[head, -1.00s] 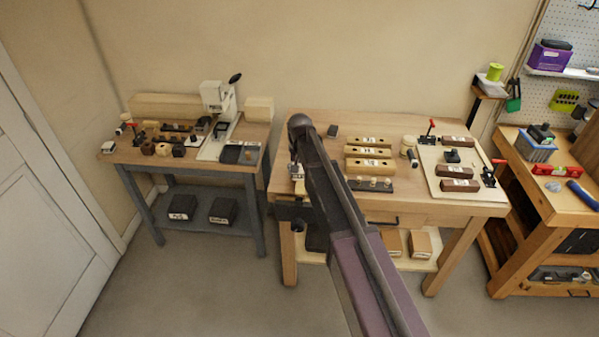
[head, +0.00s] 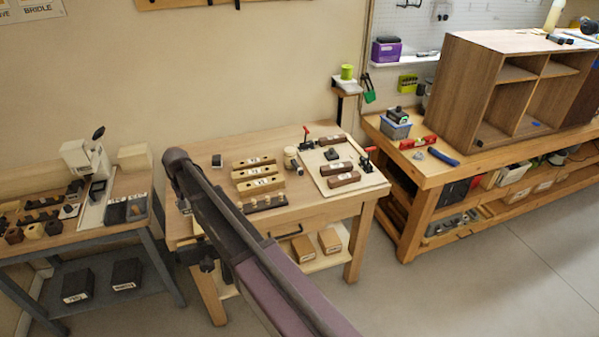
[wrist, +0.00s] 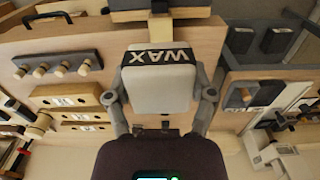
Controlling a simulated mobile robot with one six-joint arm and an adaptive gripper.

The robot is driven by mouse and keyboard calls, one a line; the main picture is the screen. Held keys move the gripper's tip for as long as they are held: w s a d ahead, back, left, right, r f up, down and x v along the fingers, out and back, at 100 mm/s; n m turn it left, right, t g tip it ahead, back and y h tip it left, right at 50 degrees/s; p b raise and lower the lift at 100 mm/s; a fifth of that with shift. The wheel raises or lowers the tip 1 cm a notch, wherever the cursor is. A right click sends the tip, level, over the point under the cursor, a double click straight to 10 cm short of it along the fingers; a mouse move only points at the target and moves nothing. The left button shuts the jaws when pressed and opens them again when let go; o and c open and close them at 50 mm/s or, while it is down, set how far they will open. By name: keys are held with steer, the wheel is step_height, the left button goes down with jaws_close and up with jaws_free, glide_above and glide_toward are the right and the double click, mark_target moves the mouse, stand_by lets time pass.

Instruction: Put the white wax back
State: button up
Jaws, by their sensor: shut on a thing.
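The white wax (wrist: 158,88) is a pale block with a dark band lettered WAX. In the wrist view it sits between the two fingers of my gripper (wrist: 160,95), which is shut on it. In the head view my arm hides most of the gripper and the wax, at the left end of the middle bench (head: 305,205). I cannot tell whether the block touches the bench top.
Wooden blocks (head: 258,172) and a dark peg rack (head: 264,203) lie on the middle bench, beside a clamp board (head: 365,188). A grey bench (head: 85,243) stands left. A workbench with a wooden cabinet (head: 475,85) stands right. The floor in front is clear.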

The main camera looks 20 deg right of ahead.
step_height(320, 180, up, 7)
steer(key=p, duration=0.5)
steer(key=shift+f+p, duration=0.1)
steer(key=shift+p, duration=0.25)
steer(key=shift+d, duration=0.1)
